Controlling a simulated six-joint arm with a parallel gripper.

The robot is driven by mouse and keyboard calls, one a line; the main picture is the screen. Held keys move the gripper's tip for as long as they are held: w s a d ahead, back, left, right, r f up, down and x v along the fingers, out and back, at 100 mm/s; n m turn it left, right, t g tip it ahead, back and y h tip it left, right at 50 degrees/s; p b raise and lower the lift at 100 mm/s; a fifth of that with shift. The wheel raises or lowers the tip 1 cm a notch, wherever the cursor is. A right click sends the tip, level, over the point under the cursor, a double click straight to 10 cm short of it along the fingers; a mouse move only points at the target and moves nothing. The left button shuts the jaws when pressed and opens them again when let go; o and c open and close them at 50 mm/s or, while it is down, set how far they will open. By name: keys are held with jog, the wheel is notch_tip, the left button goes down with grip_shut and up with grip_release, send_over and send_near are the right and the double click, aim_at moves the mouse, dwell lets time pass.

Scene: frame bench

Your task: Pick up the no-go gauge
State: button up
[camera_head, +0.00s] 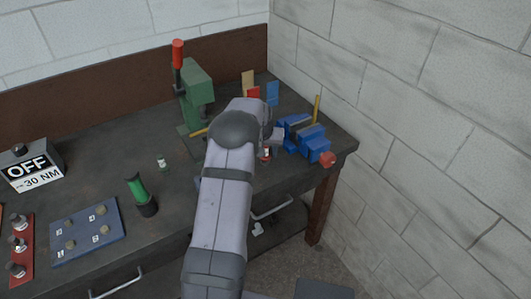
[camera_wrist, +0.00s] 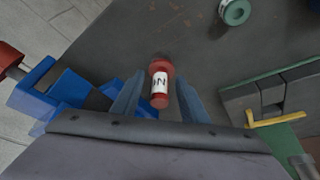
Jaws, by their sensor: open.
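The no-go gauge (camera_wrist: 161,101) is a small red cylinder with a wider red end and a white label with partly readable black letters. In the wrist view it lies between the two fingers of my gripper (camera_wrist: 159,82), which are apart with a gap on each side. Whether the fingers are at its height cannot be told. In the head view the red and white gauge (camera_head: 266,153) shows small beside my wrist, near the vise, and my arm hides much of that area.
The blue vise (camera_head: 303,136) with a red handle end stands close on the right. A green press (camera_head: 195,95) stands behind. A small green-and-white round piece (camera_head: 161,162) is on the bench at left. A green-handled tool (camera_head: 138,190) stands in a dark holder.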

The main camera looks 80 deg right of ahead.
jog(key=shift+x, duration=1.05)
jog(key=c, duration=0.9)
jog(key=shift+r, duration=0.15)
